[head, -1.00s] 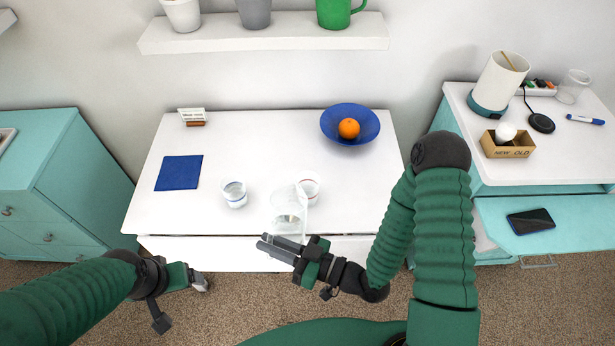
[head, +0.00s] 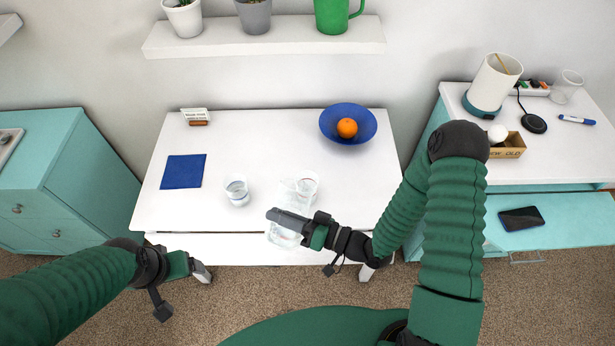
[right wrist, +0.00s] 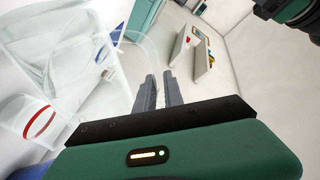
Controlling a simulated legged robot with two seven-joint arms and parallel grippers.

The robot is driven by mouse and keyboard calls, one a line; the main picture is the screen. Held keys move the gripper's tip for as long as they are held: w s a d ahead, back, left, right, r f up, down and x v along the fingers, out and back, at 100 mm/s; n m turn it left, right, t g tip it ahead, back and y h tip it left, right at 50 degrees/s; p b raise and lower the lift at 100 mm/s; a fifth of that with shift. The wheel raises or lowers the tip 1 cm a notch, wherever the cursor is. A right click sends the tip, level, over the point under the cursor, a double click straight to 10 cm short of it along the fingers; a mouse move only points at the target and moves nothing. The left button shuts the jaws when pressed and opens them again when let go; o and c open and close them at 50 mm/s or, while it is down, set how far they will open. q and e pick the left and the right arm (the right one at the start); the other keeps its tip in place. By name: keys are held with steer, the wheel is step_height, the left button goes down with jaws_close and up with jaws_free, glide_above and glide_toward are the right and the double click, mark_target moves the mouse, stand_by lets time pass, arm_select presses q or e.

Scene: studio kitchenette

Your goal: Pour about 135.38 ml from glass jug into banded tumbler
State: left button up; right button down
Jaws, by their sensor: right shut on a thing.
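The clear glass jug (head: 284,236) holds clear liquid and is tilted at the table's front edge. My right gripper (head: 274,217) is shut on it; in the right wrist view the fingers (right wrist: 160,90) are together by its clear wall. A tumbler with a red band (head: 309,179) stands just behind the jug, partly hidden by it; its band shows in the right wrist view (right wrist: 39,123). I cannot tell whether liquid is flowing. My left gripper (head: 202,272) hangs before the table, its jaws unclear.
A blue bowl (head: 364,134) with an orange (head: 347,127) stands at the back right of the white table (head: 215,222). A blue cloth (head: 184,171) and a small card holder (head: 196,117) lie left. A shelf (head: 270,39) hangs above the back.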

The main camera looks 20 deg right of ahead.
mark_target(283, 204)
steer(key=shift+w+r+m, duration=0.25)
steer(key=shift+r+m, duration=0.05)
steer(key=shift+m, duration=0.1)
steer(key=shift+w+d+r+m+p, duration=0.2)
steer(key=shift+r+m+p, duration=0.25)
steer(key=shift+p, duration=0.25)
steer(key=shift+w+d+r+m+p, duration=0.25)
steer(key=shift+r+m+p, duration=0.1)
steer(key=shift+r+p, duration=0.1)
steer(key=shift+w+d+r+m+p, duration=0.2)
steer(key=shift+r+m+p, duration=0.15)
steer(key=shift+p, duration=0.1)
steer(key=shift+w+d+r+m+p, duration=0.35)
steer(key=shift+w+r+m+p, duration=0.1)
steer(key=shift+r+m+p, duration=0.15)
steer(key=shift+w+d+r+m+p, duration=0.3)
steer(key=shift+w+r+m+p, duration=0.05)
steer(key=shift+r+m+p, duration=0.1)
steer(key=shift+w+d+r+m+p, duration=0.2)
steer(key=shift+w+r+m+p, duration=0.05)
steer(key=shift+m+p, duration=0.05)
steer(key=shift+w, duration=0.1)
steer(key=shift+w+d+r, duration=0.1)
steer(key=shift+w+d, duration=0.05)
steer(key=shift+d, duration=0.05)
steer(key=shift+w+d+r+m+p, duration=0.45)
steer(key=shift+w+d+m+p, duration=0.25)
steer(key=shift+w+m+p, duration=0.15)
stand_by(0.6)
